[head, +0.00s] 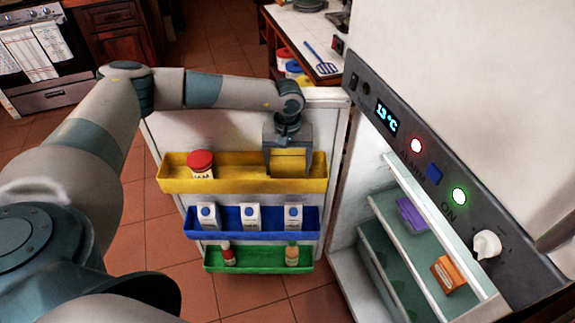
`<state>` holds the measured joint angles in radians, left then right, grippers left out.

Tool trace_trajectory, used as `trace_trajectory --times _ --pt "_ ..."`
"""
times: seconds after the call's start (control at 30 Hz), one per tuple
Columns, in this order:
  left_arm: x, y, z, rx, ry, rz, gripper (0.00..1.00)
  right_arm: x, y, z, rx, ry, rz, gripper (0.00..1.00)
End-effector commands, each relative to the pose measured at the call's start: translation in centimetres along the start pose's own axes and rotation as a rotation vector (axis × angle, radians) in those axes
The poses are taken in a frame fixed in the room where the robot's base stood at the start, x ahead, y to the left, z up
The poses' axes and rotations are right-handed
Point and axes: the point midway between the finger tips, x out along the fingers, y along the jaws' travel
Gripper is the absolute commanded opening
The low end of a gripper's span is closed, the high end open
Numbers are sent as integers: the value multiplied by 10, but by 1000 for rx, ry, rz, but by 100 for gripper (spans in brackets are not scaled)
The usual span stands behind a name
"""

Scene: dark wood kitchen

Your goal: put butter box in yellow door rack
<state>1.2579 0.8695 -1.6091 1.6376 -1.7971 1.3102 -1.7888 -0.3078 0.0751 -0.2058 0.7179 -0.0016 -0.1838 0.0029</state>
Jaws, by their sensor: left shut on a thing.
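The yellow door rack (230,180) is the top shelf on the inside of the open fridge door. My left gripper (287,172) points down at the right part of this rack. It is shut on a yellow box, which I take as the butter box (288,160), showing between the fingers. The box's lower part is hard to separate from the rack's yellow front wall, so I cannot tell whether it touches the rack floor. A jar with a red lid (201,164) stands in the rack's left part. My right gripper is not in view.
Below are a blue rack (231,235) with several white cartons and a green rack (258,264) with two bottles. The open fridge at right holds a purple box (411,214) and an orange box (448,273). The yellow rack is clear between jar and gripper.

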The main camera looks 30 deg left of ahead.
Motion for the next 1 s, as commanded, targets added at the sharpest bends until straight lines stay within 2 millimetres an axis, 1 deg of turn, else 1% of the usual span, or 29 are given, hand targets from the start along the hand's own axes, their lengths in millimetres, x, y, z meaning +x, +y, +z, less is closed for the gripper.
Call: trace_trajectory --times 0.3,0.33,0.37,0.4,0.53,0.77,0.93,1.0 --pt "2 0 0 0 0 1 48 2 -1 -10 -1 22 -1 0" --pt "2 0 0 0 0 0 80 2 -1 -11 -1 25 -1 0" --pt "2 0 0 0 0 0 88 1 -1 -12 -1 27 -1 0" --pt "2 0 0 0 0 0 97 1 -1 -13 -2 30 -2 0" --pt "2 0 0 0 0 0 97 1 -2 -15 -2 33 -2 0" --pt "2 0 0 0 0 0 97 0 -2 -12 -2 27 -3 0" --pt "-2 0 0 0 0 0 97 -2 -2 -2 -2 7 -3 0" --pt "-5 0 -1 0 2 2 97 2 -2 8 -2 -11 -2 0"
